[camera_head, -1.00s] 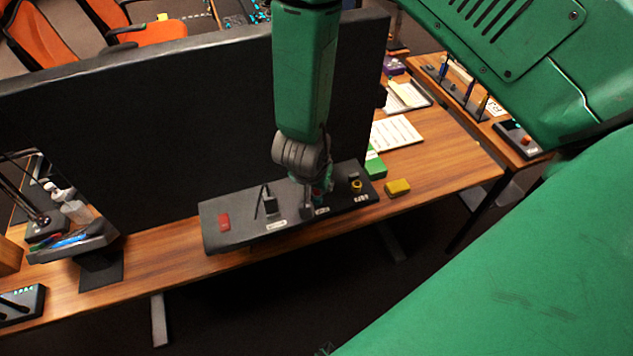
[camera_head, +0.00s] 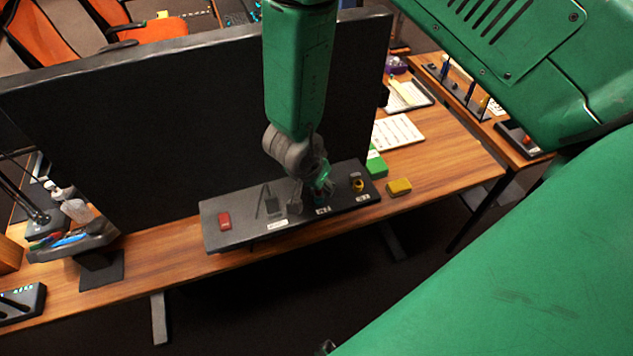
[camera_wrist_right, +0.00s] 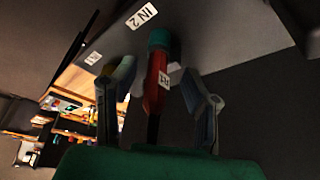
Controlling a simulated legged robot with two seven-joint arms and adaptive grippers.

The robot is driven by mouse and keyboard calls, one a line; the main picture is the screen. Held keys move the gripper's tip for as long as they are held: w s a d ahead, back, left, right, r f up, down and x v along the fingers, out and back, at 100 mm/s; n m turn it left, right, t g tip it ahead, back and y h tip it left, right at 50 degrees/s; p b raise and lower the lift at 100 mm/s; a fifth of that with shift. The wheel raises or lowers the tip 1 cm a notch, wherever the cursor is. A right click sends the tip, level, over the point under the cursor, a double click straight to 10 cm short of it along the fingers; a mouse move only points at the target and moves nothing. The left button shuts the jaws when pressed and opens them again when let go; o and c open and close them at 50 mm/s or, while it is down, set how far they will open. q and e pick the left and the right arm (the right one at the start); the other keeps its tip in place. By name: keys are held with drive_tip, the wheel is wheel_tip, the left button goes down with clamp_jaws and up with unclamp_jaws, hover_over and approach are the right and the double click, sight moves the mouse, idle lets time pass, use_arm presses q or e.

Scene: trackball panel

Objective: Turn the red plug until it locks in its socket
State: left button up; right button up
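The red plug (camera_wrist_right: 154,85) shows in the right wrist view with its upper end at a teal collar (camera_wrist_right: 160,40) on the panel; whether it is fully seated I cannot tell. A dark cable runs from its lower end. My right gripper (camera_wrist_right: 160,82) is open, one finger on each side of the plug, with gaps visible. In the head view my right gripper (camera_head: 308,199) is at the middle of the dark panel (camera_head: 240,237); the red plug is mostly hidden there. My left gripper is not in view.
A red block (camera_head: 224,220) sits on the panel's left part, and a yellow ring piece (camera_head: 357,185) on its right. A yellow block (camera_head: 399,187) and a green box (camera_head: 376,164) lie beside the panel. A large black screen (camera_head: 170,130) stands behind.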

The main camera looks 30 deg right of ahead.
drive_tip(key=shift+a+r, duration=0.1)
drive_tip(key=shift+r, duration=0.35)
drive_tip(key=v, duration=1.1)
drive_tip(key=shift+a+f, duration=0.1)
